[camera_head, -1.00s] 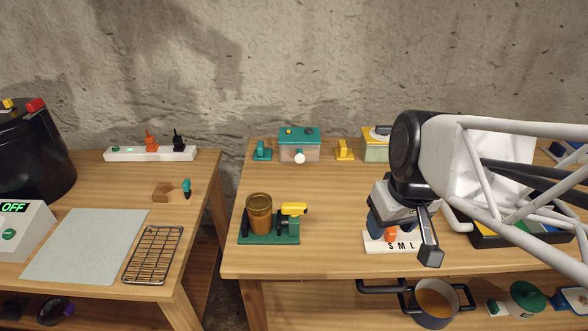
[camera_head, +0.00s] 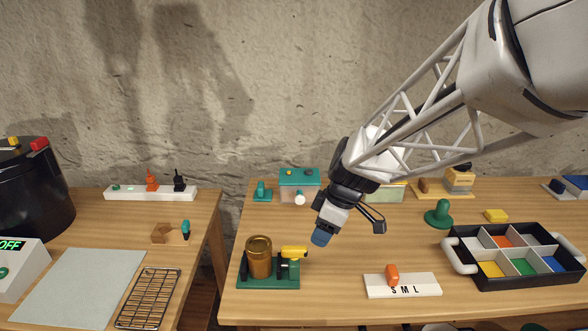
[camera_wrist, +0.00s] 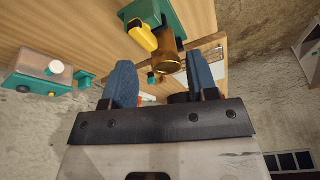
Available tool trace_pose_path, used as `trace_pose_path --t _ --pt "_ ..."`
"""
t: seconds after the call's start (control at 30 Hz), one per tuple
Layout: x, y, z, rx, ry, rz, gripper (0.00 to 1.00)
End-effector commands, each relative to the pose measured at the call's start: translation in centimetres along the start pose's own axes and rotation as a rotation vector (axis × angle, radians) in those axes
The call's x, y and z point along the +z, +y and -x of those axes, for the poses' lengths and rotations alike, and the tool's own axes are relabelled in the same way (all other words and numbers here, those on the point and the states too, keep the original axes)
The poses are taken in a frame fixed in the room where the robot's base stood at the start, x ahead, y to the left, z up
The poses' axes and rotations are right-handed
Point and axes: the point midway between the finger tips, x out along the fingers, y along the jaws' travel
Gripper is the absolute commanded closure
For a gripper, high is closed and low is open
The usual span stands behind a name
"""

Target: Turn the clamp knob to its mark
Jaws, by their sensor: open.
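The clamp is a green base (camera_head: 268,284) on the table, holding an amber jar (camera_head: 259,256). Its yellow knob (camera_head: 294,252) juts out to the right of the jar. In the wrist view the knob (camera_wrist: 143,37) and jar (camera_wrist: 169,60) show near the top centre, beyond the fingertips. My gripper (camera_head: 350,232) is open and empty, above and to the right of the clamp, apart from it. Its blue-padded fingers also show in the wrist view (camera_wrist: 160,74). I cannot make out the knob's mark.
A white S M L plate with an orange knob (camera_head: 392,274) lies to the right. A divided tray (camera_head: 455,262) stands farther right. A teal-lidded box (camera_head: 299,178) stands at the back. Bare table lies between clamp and plate. A gap separates the left table (camera_head: 190,262).

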Motion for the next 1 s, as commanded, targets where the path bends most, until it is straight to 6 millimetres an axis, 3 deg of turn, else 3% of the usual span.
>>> trace_pose_path --t 0.2,0.4,1.0 --pt "-2.2 2.5 -3.2 -0.038 0.035 0.184 0.47" --pt "-3.4 3.8 -4.8 -0.051 0.057 0.284 0.47" --pt "-3.6 4.0 -5.4 -0.053 0.062 0.307 0.47"
